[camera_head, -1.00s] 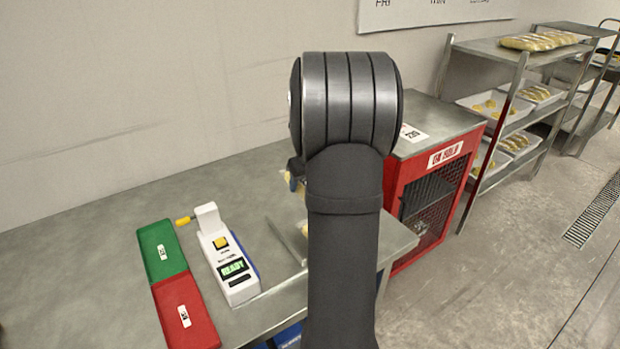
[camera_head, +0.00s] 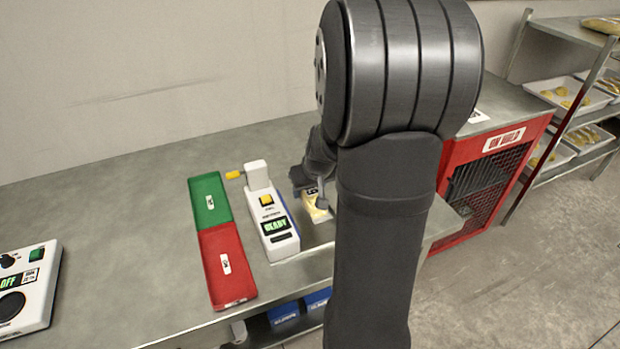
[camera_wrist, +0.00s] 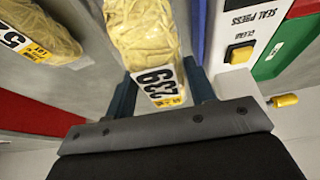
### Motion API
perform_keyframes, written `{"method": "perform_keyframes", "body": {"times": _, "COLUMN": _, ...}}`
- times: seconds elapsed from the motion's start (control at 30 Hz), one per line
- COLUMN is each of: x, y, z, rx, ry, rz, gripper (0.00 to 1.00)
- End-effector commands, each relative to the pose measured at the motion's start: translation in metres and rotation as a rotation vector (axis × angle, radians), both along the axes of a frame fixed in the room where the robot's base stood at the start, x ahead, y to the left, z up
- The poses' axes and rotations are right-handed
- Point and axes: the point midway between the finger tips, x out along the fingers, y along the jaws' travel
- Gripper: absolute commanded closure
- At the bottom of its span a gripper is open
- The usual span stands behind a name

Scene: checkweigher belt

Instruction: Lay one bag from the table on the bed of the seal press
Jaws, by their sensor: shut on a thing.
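In the head view, my gripper (camera_head: 313,188) and the held bag (camera_head: 318,208) are just right of the seal press (camera_head: 272,232), partly behind my arm. The press is white, with a yellow button, a lit READY display and a yellow-tipped handle. It also shows at the right of the wrist view (camera_wrist: 262,28). A second, similar bag (camera_wrist: 35,28) lies at the left there. I cannot make out the press bed clearly.
A green tray (camera_head: 208,190) and a red tray (camera_head: 232,285) stand left of the press. A white device reading OFF (camera_head: 25,290) is at the table's left. A red cage cabinet (camera_head: 480,195) stands beyond the table to the right. The table (camera_head: 120,210) is clear between the device and trays.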

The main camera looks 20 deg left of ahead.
Motion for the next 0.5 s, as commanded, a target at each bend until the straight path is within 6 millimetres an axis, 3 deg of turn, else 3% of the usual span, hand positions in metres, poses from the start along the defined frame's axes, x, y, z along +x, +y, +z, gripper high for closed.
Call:
{"method": "perform_keyframes", "body": {"times": 0.3, "x": 0.0, "y": 0.0, "z": -0.037, "rx": -0.001, "ry": 0.002, "rz": 0.0, "gripper": 0.8}}
{"method": "perform_keyframes", "body": {"times": 0.5, "x": 0.0, "y": 0.0, "z": -0.05, "rx": 0.0, "ry": 0.0, "rz": 0.001, "gripper": 0.8}}
